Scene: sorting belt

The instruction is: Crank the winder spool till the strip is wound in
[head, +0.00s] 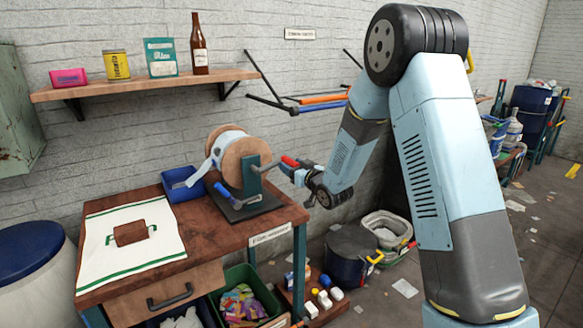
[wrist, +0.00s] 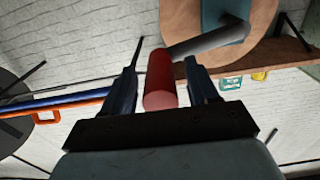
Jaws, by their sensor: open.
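The winder spool (head: 241,158) has round wooden flanges and stands upright on a dark base on the workbench. A pale strip (head: 207,166) runs around it and hangs off its left side toward a blue tray (head: 179,186). The red crank handle (head: 290,161) is on the spool's right side. My gripper (head: 298,174) is at this handle. In the wrist view, the red handle (wrist: 160,82) lies between the open fingers of my gripper (wrist: 161,70), and a grey crank arm (wrist: 208,40) leads from it to the spool (wrist: 264,36). Contact with the fingers is not clear.
A cloth (head: 131,236) lies flat on the bench's left. A wall shelf (head: 145,86) with a bottle and containers is above, with rods on brackets (head: 300,101) beside it. A dark bin (head: 351,252) and crates stand below. Floor at right is mostly clear, with scattered scraps.

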